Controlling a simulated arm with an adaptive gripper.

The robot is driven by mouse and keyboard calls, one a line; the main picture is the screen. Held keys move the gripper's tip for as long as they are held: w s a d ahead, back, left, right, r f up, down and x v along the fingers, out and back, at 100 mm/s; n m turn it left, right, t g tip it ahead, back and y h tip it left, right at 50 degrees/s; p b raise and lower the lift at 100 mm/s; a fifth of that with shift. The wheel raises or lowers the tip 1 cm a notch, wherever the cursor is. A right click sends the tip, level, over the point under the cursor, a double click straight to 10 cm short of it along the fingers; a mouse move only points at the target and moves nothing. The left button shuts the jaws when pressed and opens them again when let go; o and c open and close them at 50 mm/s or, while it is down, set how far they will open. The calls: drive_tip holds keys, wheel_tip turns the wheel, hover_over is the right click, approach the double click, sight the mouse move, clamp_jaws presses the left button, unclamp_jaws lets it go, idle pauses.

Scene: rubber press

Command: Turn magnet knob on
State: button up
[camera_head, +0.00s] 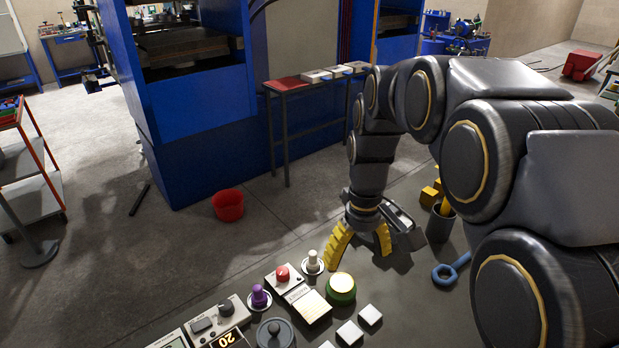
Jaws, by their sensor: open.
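My gripper (361,249) has yellow fingers spread wide and points down over the dark worktop; nothing shows between them. A small pale box with a red knob (282,272) and a light front panel (311,305) sits to the left of and nearer than the fingers.
Around the boxes stand a white-topped peg (313,262), a purple peg (260,296), a green-and-yellow round piece (341,288), a dark lidded pot (275,333) and white blocks (349,332). A blue press (200,110) stands behind.

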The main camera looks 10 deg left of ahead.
drive_tip(key=w+a+f+n, duration=0.3)
drive_tip(key=w+a+f, duration=0.45)
drive_tip(key=w, duration=0.35)
drive_tip(key=n, duration=0.3)
hover_over(283, 271)
drive_tip(key=shift+t, duration=0.3)
drive_tip(key=f, duration=1.2)
drive_tip(key=shift+w+d, duration=0.2)
drive_tip(key=shift+a+f, duration=0.1)
drive_tip(key=shift+f, duration=0.35)
wheel_tip(283, 271, down, 7)
drive_tip(key=shift+s+a+f, duration=0.1)
drive_tip(key=shift+s, duration=0.05)
drive_tip(key=c, duration=1.1)
